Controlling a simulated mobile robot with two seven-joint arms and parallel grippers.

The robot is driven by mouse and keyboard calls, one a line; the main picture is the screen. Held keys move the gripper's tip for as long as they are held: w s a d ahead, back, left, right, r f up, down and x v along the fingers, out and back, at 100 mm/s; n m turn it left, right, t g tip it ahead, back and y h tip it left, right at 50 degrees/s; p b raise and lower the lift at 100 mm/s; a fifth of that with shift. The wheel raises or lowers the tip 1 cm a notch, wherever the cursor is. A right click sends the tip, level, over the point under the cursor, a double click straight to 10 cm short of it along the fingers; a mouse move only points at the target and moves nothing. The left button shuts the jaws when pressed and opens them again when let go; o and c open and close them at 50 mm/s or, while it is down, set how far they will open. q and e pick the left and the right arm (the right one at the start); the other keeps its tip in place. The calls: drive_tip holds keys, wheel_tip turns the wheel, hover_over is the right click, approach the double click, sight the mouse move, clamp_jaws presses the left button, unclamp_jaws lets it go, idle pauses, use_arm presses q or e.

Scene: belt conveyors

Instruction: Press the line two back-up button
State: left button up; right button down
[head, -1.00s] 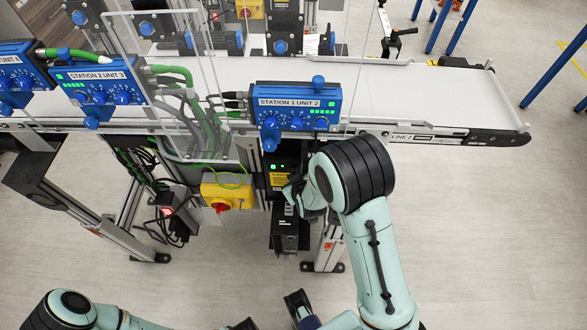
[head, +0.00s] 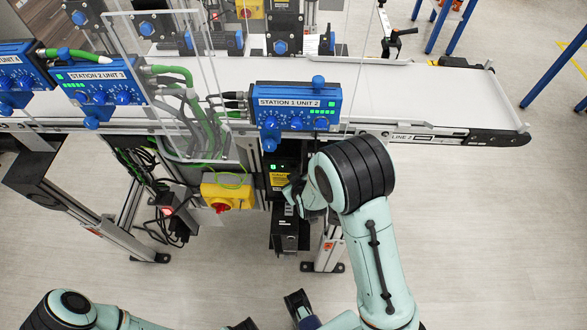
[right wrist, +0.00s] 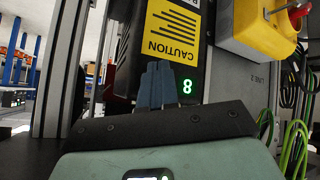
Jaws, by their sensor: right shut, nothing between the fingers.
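The black unit (head: 280,160) below the line two conveyor has a yellow caution label and small green lights. In the right wrist view its black front (right wrist: 200,60) shows a lit green digit, seen upside down as 8, beside my fingers. My right gripper (right wrist: 158,75) is shut and empty, with its blue-grey fingertips at the unit's front, next to the caution label (right wrist: 172,30). In the head view the right gripper (head: 292,190) is partly covered by its own arm. I cannot tell whether the tips touch the unit. No button shows clearly.
A yellow box with a red knob (head: 228,195) is left of the unit, with cables around it. The conveyor (head: 400,95) and the blue station 1 unit 2 panel (head: 297,107) are above. A black box (head: 288,235) is below.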

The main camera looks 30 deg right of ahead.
drive_tip(key=shift+w+d, duration=0.1)
drive_tip(key=shift+w, duration=0.05)
idle(0.7)
drive_tip(key=shift+w+d, duration=0.15)
drive_tip(key=shift+w, duration=0.1)
drive_tip(key=shift+w+d, duration=0.2)
drive_tip(key=shift+w, duration=0.1)
idle(0.8)
drive_tip(key=shift+s+a, duration=0.45)
drive_tip(key=shift+s, duration=0.2)
drive_tip(key=s+a, duration=0.1)
drive_tip(key=s, duration=0.2)
drive_tip(key=s+a, duration=0.1)
drive_tip(key=shift+s+a, duration=0.15)
drive_tip(key=shift+a, duration=0.15)
idle(0.9)
